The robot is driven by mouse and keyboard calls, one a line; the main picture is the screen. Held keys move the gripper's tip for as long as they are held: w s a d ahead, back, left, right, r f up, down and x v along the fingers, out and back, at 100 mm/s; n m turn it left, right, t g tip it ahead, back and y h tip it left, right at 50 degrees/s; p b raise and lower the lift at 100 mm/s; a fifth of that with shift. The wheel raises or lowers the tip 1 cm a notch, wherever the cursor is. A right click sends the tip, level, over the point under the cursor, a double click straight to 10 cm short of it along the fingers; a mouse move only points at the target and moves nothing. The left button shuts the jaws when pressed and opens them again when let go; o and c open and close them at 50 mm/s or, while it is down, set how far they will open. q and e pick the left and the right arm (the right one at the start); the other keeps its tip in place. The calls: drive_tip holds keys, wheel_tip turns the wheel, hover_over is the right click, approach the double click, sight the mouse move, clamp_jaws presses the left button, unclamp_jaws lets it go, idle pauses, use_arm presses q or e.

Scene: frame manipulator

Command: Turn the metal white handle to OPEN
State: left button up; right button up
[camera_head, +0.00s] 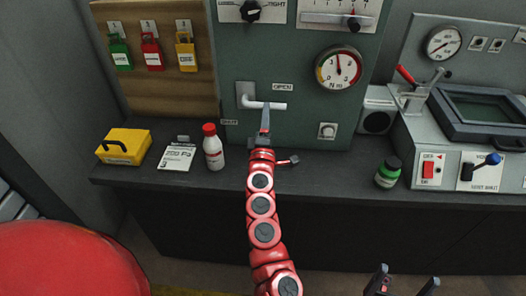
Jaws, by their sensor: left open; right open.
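The white metal handle (246,93) is mounted on the grey-green panel. Its lever (279,106) points right and lies about level, just below the OPEN label (283,87). A second small label (229,122) sits below and left of the handle; its text is too small to read. My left gripper (266,108) reaches up to the lever, its fingertips overlapping the bar in the picture. It is seen edge-on, so I cannot tell whether it touches the lever. It is open. My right gripper (402,283) is open and empty at the bottom right, far from the handle.
A white bottle with a red cap (213,150) stands close left of my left arm.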

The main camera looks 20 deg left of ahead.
use_arm(q)
drive_tip(key=b+v, duration=0.1)
drive_tip(key=v, duration=1.1)
drive_tip(key=shift+s, duration=0.35)
drive_tip(key=shift+f, duration=0.1)
